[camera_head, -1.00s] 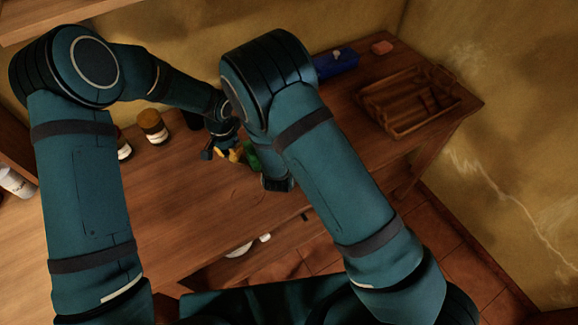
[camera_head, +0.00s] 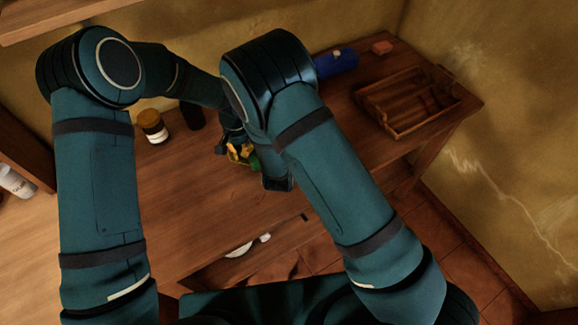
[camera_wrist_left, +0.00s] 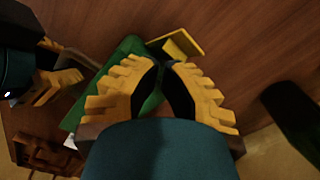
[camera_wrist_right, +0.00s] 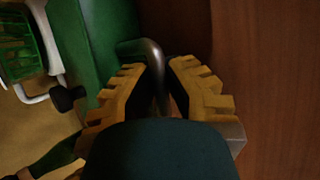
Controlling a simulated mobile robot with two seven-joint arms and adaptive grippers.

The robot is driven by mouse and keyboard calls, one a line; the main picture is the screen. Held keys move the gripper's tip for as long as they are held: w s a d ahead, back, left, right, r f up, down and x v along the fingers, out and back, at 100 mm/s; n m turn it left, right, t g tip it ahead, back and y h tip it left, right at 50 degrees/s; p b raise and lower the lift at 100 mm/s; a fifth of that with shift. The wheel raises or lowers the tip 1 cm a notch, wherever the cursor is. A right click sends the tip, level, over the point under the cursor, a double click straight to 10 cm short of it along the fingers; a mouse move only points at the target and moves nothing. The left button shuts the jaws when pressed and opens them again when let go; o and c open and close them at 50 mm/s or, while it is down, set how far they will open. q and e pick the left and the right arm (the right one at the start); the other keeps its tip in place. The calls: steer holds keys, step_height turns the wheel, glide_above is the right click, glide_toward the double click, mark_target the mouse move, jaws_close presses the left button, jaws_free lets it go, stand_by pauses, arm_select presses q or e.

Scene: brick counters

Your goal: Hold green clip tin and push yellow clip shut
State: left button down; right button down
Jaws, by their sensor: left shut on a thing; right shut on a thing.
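The green clip tin (camera_head: 254,162) is mostly hidden behind my right arm in the head view. It shows in the left wrist view (camera_wrist_left: 120,70) and at the left of the right wrist view (camera_wrist_right: 108,25). Its yellow clip (camera_wrist_left: 184,45) sticks out just beyond the fingertips of my left gripper (camera_wrist_left: 163,68). That gripper is shut at the clip; the exact contact is hidden. It also shows at the tin in the head view (camera_head: 238,152). My right gripper (camera_wrist_right: 157,68) is shut on the tin's grey bent handle (camera_wrist_right: 146,50); in the head view my arm hides it.
A brown jar (camera_head: 152,127) and a dark cylinder (camera_head: 191,117) stand left of the tin. A blue object (camera_head: 337,62), a reddish block (camera_head: 382,47) and a wooden tray (camera_head: 385,124) lie toward the right. The counter's front left is clear.

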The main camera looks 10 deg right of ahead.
arm_select(q)
steer(key=shift+w+d, duration=0.2)
steer(key=shift+d, duration=0.45)
steer(key=shift+w+d, duration=0.2)
steer(key=shift+d, duration=0.45)
step_height(320, 180, up, 8)
steer(key=a, duration=0.1)
steer(key=shift+s, duration=0.2)
stand_by(0.6)
